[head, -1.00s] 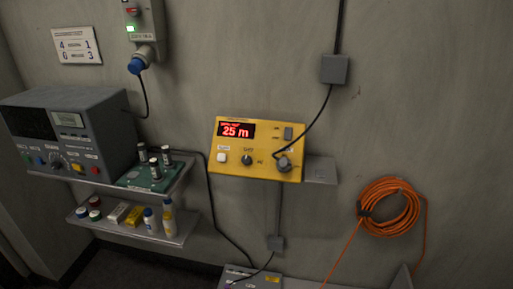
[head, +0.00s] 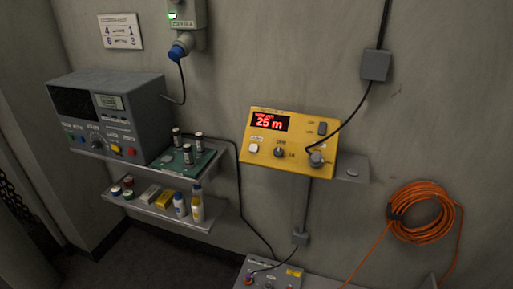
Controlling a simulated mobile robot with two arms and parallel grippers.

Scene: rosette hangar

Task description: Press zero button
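A yellow control box (head: 290,139) is fixed to the wall near the middle of the head view. Its dark display shows red digits that look like "25 m" or "2.5 m". A white square button (head: 254,148) sits at its lower left; its label is too small to read. A dark knob (head: 279,152) is right of the button, a dark switch (head: 322,128) is at upper right, and a grey connector with a black cable (head: 317,158) is at lower right. Neither of my grippers is in view.
A grey instrument (head: 107,117) and a green board with upright cylinders (head: 188,160) stand on a shelf at left. Bottles and small boxes are on a lower shelf (head: 160,212). An orange cable coil (head: 421,212) hangs at right. A grey box (head: 268,272) is below.

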